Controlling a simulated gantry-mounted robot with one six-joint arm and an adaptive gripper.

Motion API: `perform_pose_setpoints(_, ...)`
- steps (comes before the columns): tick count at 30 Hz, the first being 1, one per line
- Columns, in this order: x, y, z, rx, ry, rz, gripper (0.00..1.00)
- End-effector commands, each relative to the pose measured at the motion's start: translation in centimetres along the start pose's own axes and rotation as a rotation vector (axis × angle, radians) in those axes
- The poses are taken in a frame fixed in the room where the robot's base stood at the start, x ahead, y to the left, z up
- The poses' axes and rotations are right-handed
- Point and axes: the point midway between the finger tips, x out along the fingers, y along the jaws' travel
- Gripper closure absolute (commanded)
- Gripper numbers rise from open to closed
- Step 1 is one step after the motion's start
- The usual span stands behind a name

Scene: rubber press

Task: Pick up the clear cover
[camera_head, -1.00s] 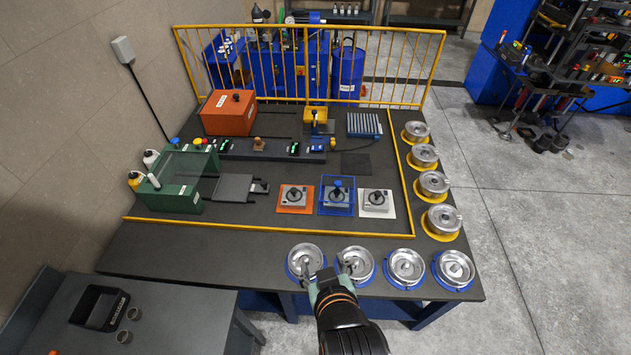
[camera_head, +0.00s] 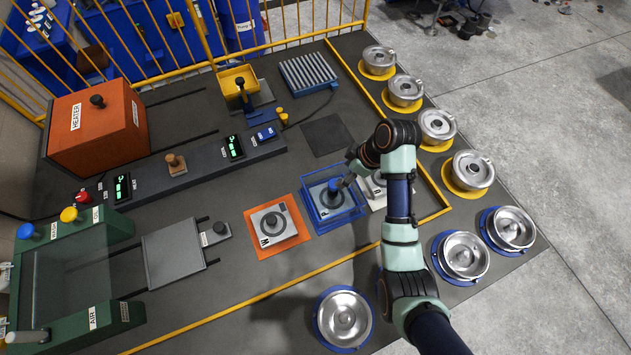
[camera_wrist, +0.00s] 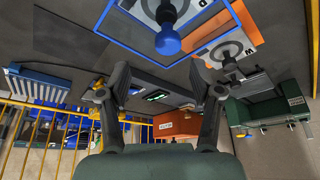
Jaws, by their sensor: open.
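The clear cover (camera_head: 314,214) is a see-through box with blue edges around the middle plate on the bench. A blue knob (camera_head: 334,187) stands on it. In the wrist view the cover's blue edge (camera_wrist: 200,39) and round blue knob (camera_wrist: 167,42) show at the top, beyond my fingers. My gripper (camera_wrist: 160,84) is open with nothing between its fingers. In the head view my gripper (camera_head: 348,179) is close to the knob, at its right. I cannot tell whether it touches the cover.
An orange-based plate (camera_head: 272,226) sits left of the cover. A white-based plate (camera_head: 375,190) at its right is partly hidden by my arm. Silver round moulds stand along the right and front edges. A yellow rail (camera_head: 290,287) and the green press (camera_head: 95,312) are nearby.

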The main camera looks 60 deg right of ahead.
Motion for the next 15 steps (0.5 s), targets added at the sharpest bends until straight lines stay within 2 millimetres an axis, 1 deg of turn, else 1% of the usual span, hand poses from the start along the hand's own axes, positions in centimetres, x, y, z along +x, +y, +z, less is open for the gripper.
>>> perform_pose_setpoints(6, 2.5, -0.2, -0.1, 0.0, -0.001, -0.002, 0.35)
perform_pose_setpoints(10, 3.0, -0.3, -0.1, 0.0, 0.0, -0.001, 0.35)
perform_pose_setpoints(15, 6.0, -1.1, -0.2, 0.0, -0.002, -0.003, 0.35)
